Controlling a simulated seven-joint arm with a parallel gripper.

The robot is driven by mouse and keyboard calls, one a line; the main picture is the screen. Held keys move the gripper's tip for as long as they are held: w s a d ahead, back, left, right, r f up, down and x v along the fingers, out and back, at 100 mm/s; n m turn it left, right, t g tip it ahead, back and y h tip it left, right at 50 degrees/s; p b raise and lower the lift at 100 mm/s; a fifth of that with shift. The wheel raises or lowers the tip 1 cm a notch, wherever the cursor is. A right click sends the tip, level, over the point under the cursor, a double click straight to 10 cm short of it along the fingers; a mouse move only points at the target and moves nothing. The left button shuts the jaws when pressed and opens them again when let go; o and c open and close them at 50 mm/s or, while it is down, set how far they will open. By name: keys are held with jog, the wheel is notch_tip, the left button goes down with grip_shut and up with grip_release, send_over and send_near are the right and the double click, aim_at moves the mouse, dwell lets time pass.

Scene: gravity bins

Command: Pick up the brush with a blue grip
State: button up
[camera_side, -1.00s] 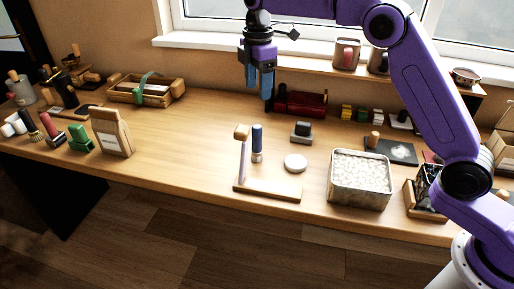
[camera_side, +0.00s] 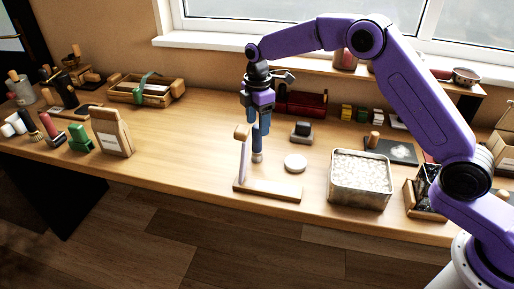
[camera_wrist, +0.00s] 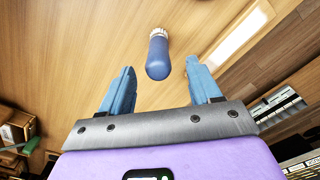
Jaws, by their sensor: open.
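The brush with a blue grip (camera_side: 257,142) stands upright on the table behind a wooden stand (camera_side: 268,190), its blue grip upward. In the wrist view the blue grip (camera_wrist: 158,55) points toward the camera, ahead of and between the lines of the two blue fingers. My gripper (camera_side: 259,122) is open and points down at the brush in the side view. In the wrist view my gripper (camera_wrist: 160,80) has nothing between its fingers. Parts of the grip are hidden by the fingers in the side view, so I cannot tell whether they touch.
A white round disc (camera_side: 295,162) and a dark block on a grey base (camera_side: 301,131) lie to the right. A metal tin of pale pellets (camera_side: 360,199) stands farther right.

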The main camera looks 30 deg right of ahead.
aim_at(257, 135)
jog(key=shift+w+f, duration=0.1)
jog(key=shift+f, duration=2.7)
grip_shut()
